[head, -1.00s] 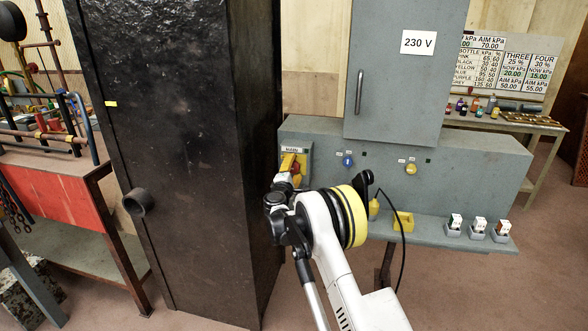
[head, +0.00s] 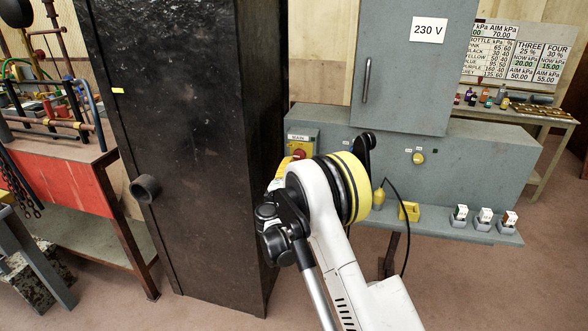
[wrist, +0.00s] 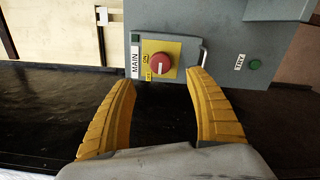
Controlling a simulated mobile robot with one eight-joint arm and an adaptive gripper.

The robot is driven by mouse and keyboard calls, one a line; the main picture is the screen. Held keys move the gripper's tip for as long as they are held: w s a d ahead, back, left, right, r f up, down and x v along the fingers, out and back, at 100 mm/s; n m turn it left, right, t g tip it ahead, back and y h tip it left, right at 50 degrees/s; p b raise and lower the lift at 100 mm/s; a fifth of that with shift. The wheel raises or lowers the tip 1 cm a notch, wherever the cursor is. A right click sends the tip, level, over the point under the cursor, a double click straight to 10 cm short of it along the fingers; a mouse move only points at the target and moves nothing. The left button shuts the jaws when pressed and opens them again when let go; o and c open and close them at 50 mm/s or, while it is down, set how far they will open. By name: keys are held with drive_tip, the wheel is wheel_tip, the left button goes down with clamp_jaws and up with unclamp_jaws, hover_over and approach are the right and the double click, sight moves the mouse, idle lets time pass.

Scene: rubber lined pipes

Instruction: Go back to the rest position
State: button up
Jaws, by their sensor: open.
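My gripper (wrist: 162,80) shows in the wrist view as two yellow ribbed fingers, spread apart with nothing between them. Beyond the fingertips is the MAIN switch (wrist: 160,62), a red knob on a yellow plate, its white mark pointing roughly upright in that view. The fingers appear apart from it. In the head view my arm is bent in front of the grey cabinet and partly covers the MAIN switch box (head: 302,139).
A tall black cabinet (head: 185,150) stands close left of my arm. A grey 230 V cabinet (head: 415,75) stands behind it, with a shelf of small blocks (head: 484,219) at right. A red-fronted bench (head: 55,180) is far left. Floor at lower right is clear.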

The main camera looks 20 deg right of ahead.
drive_tip(key=s+d+r+m+g+y, duration=0.1)
drive_tip(key=s+d+r+m+g, duration=0.2)
drive_tip(key=s+r, duration=0.5)
drive_tip(key=s+d+r+m+g+y, duration=0.15)
drive_tip(key=s+r+m, duration=0.35)
drive_tip(key=s, duration=0.5)
drive_tip(key=s+a+f+m+g+y, duration=0.1)
drive_tip(key=s+a+m+y, duration=0.1)
drive_tip(key=s, duration=0.8)
drive_tip(key=s+a+f+m+g+y, duration=0.1)
drive_tip(key=s+a, duration=0.3)
drive_tip(key=s, duration=0.6)
drive_tip(key=s+a+f+m+g+y, duration=0.2)
drive_tip(key=s+a+f+m+y, duration=0.1)
drive_tip(key=s, duration=0.7)
drive_tip(key=shift+s+a+m+y, duration=0.3)
drive_tip(key=shift+a+m+y, duration=0.05)
drive_tip(key=shift+a+m, duration=0.2)
